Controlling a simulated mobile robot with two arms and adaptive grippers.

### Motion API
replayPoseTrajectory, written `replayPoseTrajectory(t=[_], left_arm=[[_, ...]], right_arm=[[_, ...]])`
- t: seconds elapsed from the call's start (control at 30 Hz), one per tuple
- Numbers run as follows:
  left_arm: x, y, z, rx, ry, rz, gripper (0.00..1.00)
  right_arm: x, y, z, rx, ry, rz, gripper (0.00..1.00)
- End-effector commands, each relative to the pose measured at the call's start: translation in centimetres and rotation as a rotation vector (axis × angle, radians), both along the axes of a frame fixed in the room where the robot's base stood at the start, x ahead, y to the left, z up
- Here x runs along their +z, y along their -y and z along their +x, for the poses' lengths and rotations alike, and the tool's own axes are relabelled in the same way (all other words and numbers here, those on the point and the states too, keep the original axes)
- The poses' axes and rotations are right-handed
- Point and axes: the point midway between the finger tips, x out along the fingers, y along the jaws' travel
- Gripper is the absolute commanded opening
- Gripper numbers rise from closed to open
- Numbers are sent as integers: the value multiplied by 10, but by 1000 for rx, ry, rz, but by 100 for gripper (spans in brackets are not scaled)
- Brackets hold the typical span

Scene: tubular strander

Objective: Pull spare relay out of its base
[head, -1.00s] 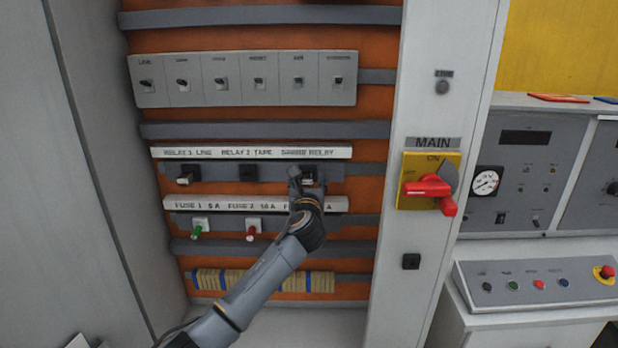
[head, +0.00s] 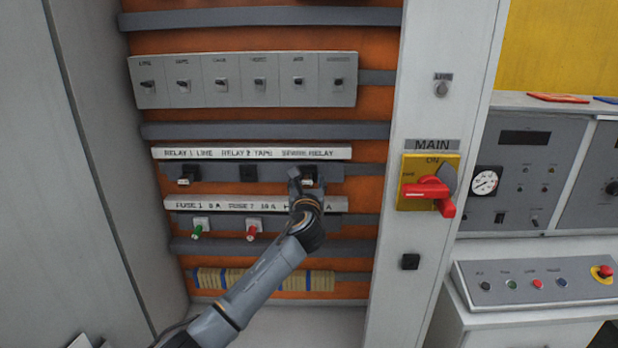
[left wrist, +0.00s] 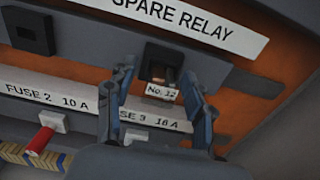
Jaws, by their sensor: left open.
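The spare relay (left wrist: 162,78) is a small block with a "No. 12" label, seated in its black base (left wrist: 167,58) below the "SPARE RELAY" strip in the left wrist view. In the head view the relay (head: 309,181) shows partly beside my left gripper (head: 303,182). The left gripper (left wrist: 157,82) is open, with one finger on each side of the relay's lower part in the wrist picture. I see gaps there, and cannot tell the exact depth between fingertips and relay. My right gripper is not in view.
Another relay (head: 188,175) sits at the left of the row; the middle base (head: 248,173) looks empty. Fuses with green (head: 197,231) and red (head: 251,233) handles sit below. The red main switch (head: 427,189) is on the pillar to the right.

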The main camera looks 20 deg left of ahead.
Motion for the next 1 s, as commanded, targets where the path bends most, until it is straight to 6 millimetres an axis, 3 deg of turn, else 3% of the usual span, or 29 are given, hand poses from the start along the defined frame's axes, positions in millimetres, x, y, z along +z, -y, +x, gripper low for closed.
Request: replayPoseTrajectory(t=[0.27,0.53,1.0], left_arm=[[-1,0,0,0,-1,0,53],[-1,0,0,0,-1,0,0],[0,3,-10,0,-2,-1,0]], right_arm=[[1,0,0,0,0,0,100],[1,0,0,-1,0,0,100],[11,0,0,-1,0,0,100]])
